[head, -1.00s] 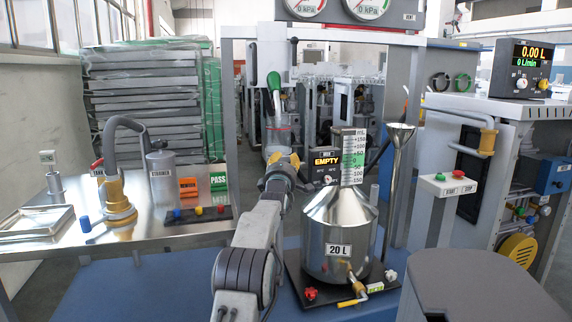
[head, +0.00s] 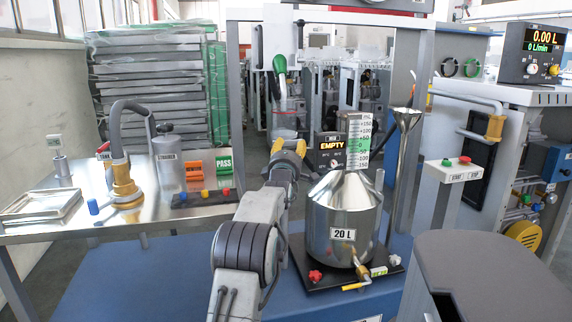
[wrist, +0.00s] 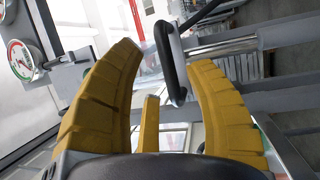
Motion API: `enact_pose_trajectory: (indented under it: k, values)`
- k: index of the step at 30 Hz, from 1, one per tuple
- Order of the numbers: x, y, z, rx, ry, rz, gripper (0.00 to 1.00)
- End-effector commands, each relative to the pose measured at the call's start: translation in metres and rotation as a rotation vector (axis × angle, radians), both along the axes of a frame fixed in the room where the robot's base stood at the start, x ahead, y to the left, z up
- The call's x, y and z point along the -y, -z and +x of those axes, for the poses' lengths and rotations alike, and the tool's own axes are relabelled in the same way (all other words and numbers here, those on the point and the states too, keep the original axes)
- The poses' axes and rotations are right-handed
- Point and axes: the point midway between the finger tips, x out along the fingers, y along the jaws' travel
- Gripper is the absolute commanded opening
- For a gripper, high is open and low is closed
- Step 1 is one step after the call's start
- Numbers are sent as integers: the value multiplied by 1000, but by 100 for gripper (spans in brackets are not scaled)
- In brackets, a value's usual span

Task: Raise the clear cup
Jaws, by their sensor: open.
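What looks like the clear cup (head: 285,121) stands upright below the green-handled nozzle (head: 280,66) in the head view, faint against the background. My gripper (head: 290,143) is just in front of it and low on it, with its yellow fingers apart. In the wrist view, my gripper (wrist: 165,85) is open, with one finger on each side. A dark loop-shaped handle and a pale see-through surface show between and beyond the fingers. I cannot tell whether the fingers touch the cup, and my arm hides part of the area below it.
A steel 20 L vessel (head: 343,222) with a scale neck (head: 358,140) stands right of my arm. A funnel (head: 404,125) is beside it. A grey frame post (head: 232,100) rises left of the nozzle. A steel table (head: 60,232) with a hose fitting (head: 123,180) is at left.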

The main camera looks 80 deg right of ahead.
Motion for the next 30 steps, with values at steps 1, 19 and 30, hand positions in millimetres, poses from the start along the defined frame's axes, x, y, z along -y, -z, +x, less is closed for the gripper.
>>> enact_pose_trajectory:
  k: [1, 19, 30]
  values:
    - [-5, 0, 0, 0, 0, 0, 47]
    - [-69, 10, 1, 0, -1, -2, 47]
    - [-92, 14, 1, 0, -1, -3, 47]
